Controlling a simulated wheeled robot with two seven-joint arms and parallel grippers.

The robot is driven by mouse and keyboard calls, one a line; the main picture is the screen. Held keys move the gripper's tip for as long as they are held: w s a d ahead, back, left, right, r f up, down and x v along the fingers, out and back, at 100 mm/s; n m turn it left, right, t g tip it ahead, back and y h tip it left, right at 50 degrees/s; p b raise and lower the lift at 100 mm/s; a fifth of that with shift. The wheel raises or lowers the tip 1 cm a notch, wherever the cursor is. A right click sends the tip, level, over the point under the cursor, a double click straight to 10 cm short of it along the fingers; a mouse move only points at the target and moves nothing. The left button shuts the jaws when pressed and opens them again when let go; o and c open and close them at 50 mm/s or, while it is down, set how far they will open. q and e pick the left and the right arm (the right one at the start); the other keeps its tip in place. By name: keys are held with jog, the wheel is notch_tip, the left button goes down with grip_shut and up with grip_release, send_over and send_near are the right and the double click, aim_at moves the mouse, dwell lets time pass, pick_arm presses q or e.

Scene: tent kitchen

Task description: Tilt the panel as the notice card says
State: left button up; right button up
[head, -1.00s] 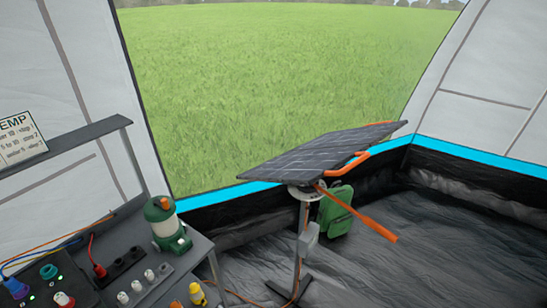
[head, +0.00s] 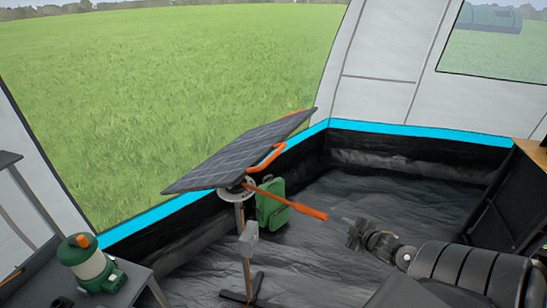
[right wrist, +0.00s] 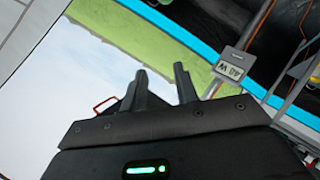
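The dark solar panel (head: 240,155) sits tilted on a round mount atop a post, its right edge higher than its left. An orange lever (head: 290,203) sticks out from the mount toward the lower right, and an orange loop handle (head: 268,158) is on the panel's edge. My right gripper (head: 352,234) is right of the lever's tip, apart from it. In the right wrist view the right gripper's fingers (right wrist: 162,82) stand apart with nothing between them. The notice card is out of view now. My left gripper is not in view.
A grey box (head: 249,240) is fixed on the post. A green lantern (head: 91,265) stands on the grey bench at lower left. The dark floor right of the post is open.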

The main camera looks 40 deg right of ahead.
aim_at(273, 154)
jog(key=w+a+r+n+t+y, duration=0.2)
jog(key=a+r+n, duration=0.15)
jog(key=r, duration=0.55)
jog(key=w+a+r+n+t+y, duration=0.1)
jog(key=a+r+n+y, duration=0.2)
jog(key=r, duration=0.5)
jog(key=w+a+r+n+t, duration=0.2)
jog(key=a+r+n, duration=0.15)
jog(key=r, duration=0.55)
jog(key=s+a+r+n+y, duration=0.3)
jog(key=a+r+n+y, duration=0.2)
jog(key=a+r, duration=0.3)
jog(key=p+x, duration=0.1)
jog(key=x, duration=0.2)
jog(key=p+x, duration=0.1)
jog(key=x, duration=0.3)
jog(key=p+x, duration=0.1)
jog(key=x, duration=0.2)
jog(key=shift+a+f, duration=0.35)
jog(key=shift+w+a+f, duration=0.1)
jog(key=shift+w+a, duration=0.15)
jog(key=shift+w, duration=0.4)
grip_shut()
